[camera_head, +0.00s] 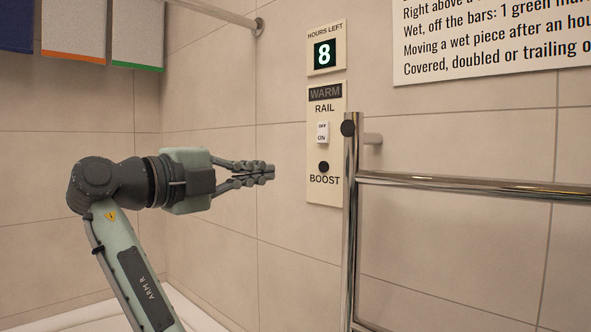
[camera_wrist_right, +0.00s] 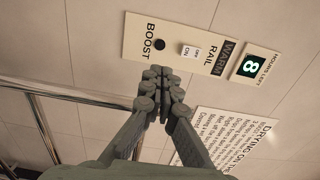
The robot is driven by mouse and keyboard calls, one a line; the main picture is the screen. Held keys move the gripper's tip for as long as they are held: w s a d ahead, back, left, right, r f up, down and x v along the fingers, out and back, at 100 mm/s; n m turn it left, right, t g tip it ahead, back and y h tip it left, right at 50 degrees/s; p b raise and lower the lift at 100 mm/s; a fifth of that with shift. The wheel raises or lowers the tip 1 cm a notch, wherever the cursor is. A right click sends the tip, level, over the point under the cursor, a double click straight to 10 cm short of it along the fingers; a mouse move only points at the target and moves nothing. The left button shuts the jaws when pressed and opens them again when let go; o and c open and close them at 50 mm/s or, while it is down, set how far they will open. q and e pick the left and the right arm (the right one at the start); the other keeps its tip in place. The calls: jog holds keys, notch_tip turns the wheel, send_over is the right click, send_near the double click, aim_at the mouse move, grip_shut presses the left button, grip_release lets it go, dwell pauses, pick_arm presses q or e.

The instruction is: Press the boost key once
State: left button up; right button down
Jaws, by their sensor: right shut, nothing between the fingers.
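The boost key is a small round black button (camera_head: 323,167) above the word BOOST on a beige wall panel (camera_head: 326,194). The button also shows in the right wrist view (camera_wrist_right: 160,44). The same panel carries a white OFF/ON rocker switch (camera_head: 323,132) and a dark WARM label. My right gripper (camera_head: 271,172) is shut and empty, left of the panel at about the button's height in the head view. A gap in the picture separates its fingertips from the button. In the right wrist view the fingertips (camera_wrist_right: 157,71) appear just below the button. My left gripper is not in view.
A chrome towel rail (camera_head: 470,187) stands right of the panel, its upright close to the panel's edge. A display (camera_head: 325,54) above reads 8 hours left. A printed notice (camera_head: 490,40) is at upper right. Towels (camera_head: 137,35) hang at upper left.

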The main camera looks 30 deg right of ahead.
jog(key=p, duration=0.2)
send_near(323, 166)
jog(key=x, duration=0.5)
jog(key=shift+d, duration=0.2)
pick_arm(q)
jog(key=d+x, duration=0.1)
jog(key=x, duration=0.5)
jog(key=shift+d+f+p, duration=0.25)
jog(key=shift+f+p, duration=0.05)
pick_arm(e)
jog(key=shift+w+d+f, duration=0.15)
jog(key=shift+w+d, duration=0.2)
jog(key=shift+d, duration=0.3)
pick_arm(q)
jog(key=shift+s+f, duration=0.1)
pick_arm(e)
jog(key=shift+w+d+b, duration=0.2)
jog(key=shift+d+b, duration=0.4)
jog(key=shift+b, duration=0.55)
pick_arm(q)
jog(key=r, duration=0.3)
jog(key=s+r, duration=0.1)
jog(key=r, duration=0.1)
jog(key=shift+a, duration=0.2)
pick_arm(e)
jog(key=shift+d, duration=0.1)
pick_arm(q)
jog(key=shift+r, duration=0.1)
